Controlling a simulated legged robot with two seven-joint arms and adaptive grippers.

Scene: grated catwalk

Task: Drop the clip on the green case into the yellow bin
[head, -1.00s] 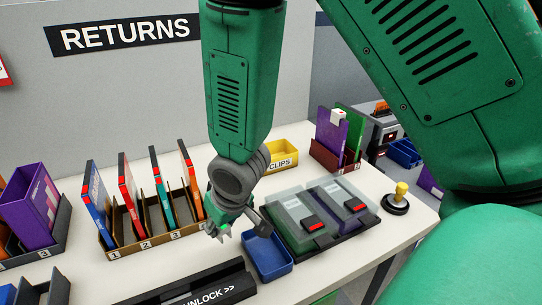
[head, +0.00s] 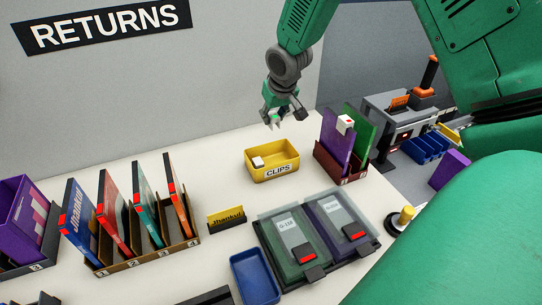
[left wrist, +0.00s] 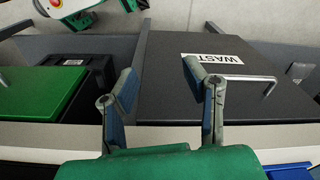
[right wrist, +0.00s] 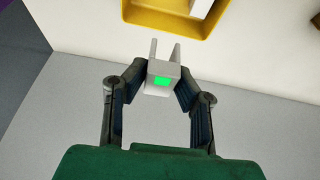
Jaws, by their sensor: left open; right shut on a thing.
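My right gripper (head: 273,124) is at the back, just behind and above the yellow bin (head: 289,170). In the right wrist view its fingers (right wrist: 161,90) are shut on a light grey clip (right wrist: 163,68) with a green patch. The bin's yellow rim (right wrist: 152,20) shows beyond the clip, which appears short of the opening. A white clip (head: 257,161) lies in the bin. A green case (head: 366,125) stands in the dark red rack behind a purple case (head: 335,143), which bears a white clip with a red mark (head: 345,124). My left gripper (left wrist: 162,92) is open and empty.
A tray of flat green and purple cases (head: 318,236) lies in front, beside a blue tray (head: 255,277). A rack of upright cases (head: 150,258) stands left. A yellow-topped button (head: 402,218) is right. A bin marked WAST (left wrist: 180,105) shows below my left gripper.

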